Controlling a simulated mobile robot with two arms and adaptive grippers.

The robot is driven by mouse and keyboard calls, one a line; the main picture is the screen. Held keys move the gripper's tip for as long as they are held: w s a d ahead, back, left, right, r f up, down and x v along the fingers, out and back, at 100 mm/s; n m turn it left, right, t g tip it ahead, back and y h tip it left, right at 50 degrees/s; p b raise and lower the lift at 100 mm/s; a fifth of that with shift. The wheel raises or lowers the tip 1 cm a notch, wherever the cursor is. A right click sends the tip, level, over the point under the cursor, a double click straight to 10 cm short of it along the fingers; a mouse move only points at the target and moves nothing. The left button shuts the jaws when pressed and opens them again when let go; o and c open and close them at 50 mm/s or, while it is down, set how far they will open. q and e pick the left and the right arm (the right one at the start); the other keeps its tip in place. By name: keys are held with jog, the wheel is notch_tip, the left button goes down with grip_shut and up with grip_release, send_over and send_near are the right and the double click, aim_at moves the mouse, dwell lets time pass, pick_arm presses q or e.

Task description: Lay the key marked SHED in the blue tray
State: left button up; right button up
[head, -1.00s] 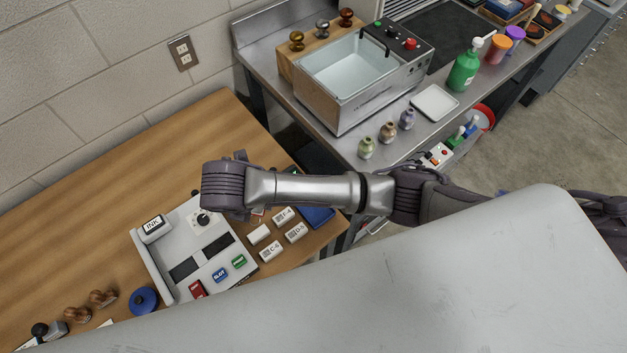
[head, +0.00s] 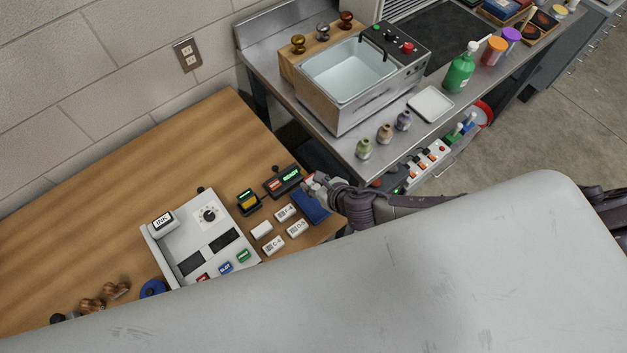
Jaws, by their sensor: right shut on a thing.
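The blue tray (head: 311,208) lies near the right end of the wooden table, partly covered by my right gripper. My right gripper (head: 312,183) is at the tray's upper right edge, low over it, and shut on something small. The held thing is mostly hidden by the fingers, and I cannot read any mark on it. No key marked SHED can be made out in view. My left gripper is not in view.
A dark box with red and green labels (head: 284,182) stands just left of my gripper. White labelled blocks (head: 285,212) and a grey panel (head: 204,240) lie further left. A steel bench (head: 375,150) with bottles and a basin stands behind. The table's upper left is clear.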

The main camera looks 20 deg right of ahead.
jog(key=shift+f, duration=1.6)
notch_tip(320, 180, down, 4)
jog(key=shift+r+b, duration=0.15)
jog(key=shift+b, duration=0.4)
jog(key=shift+f+b, duration=0.7)
jog(key=shift+f, duration=0.25)
jog(key=o, duration=1)
jog(key=shift+s, duration=0.1)
jog(key=v, duration=1.2)
